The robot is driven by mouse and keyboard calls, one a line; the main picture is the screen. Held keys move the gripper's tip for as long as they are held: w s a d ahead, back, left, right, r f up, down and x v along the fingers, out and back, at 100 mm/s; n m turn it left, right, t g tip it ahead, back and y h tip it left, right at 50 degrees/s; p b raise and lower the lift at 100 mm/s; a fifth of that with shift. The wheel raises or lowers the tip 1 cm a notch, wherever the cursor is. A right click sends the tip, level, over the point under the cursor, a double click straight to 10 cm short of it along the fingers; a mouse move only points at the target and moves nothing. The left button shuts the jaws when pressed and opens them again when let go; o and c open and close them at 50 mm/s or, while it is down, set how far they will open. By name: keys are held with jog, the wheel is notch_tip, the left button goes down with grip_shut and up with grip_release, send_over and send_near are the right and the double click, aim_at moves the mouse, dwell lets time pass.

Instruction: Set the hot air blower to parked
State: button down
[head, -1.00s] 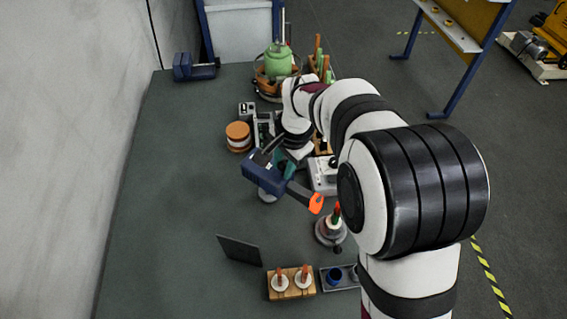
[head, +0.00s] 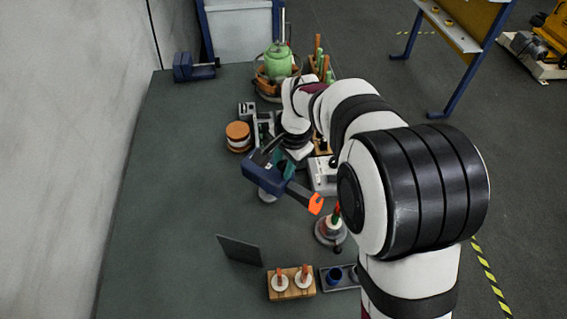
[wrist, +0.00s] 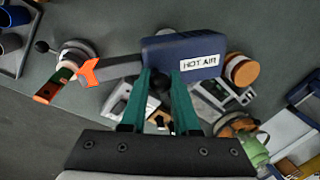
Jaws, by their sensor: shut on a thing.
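The hot air blower (head: 264,178) has a dark blue body, a dark grey barrel and an orange tip. In the wrist view the blower (wrist: 195,66) shows a white "HOT AIR" label, and its orange tip points left. My gripper (wrist: 160,80) has teal fingers shut on the blower's dark part beside the body. In the head view my gripper (head: 282,164) is partly hidden by my arm and the blower. The blower is over the bench, its tip toward the lower right; a round grey piece shows beneath it. I cannot tell if they touch.
A round grey base (head: 325,238) with a red and green-handled tool stands near the orange tip. A copper-coloured roll (head: 238,131) and grey device (head: 247,109) are behind. A dark upright panel (head: 240,249) and wooden block (head: 276,294) are in front. The bench's left side (head: 165,200) is clear.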

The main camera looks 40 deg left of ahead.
aim_at(263, 181)
jog(key=m, duration=0.2)
jog(key=s+m, duration=0.1)
jog(key=shift+s+a+m+t, duration=0.1)
jog(key=shift+s+m+t, duration=0.2)
jog(key=shift+m, duration=0.1)
jog(key=m, duration=0.1)
jog(key=s+m, duration=0.1)
jog(key=shift+a+m+t+h, duration=0.2)
jog(key=shift+m+t+h, duration=0.1)
jog(key=m, duration=0.1)
jog(key=s+m, duration=0.1)
jog(key=shift+a+m, duration=0.35)
jog(key=shift+m, duration=0.05)
jog(key=shift+s+a+m+t+h, duration=0.15)
jog(key=shift+a+m+h, duration=0.1)
jog(key=shift+m, duration=0.5)
jog(key=shift+s+a+m+t+h, duration=0.1)
jog(key=shift+s+a+m+h, duration=0.1)
jog(key=shift+m, duration=0.6)
jog(key=shift+s+a+m+t+h, duration=0.15)
jog(key=shift+a+m, duration=0.1)
jog(key=shift+m, duration=0.5)
jog(key=c, duration=0.7)
grip_release()
jog(key=shift+o, duration=0.2)
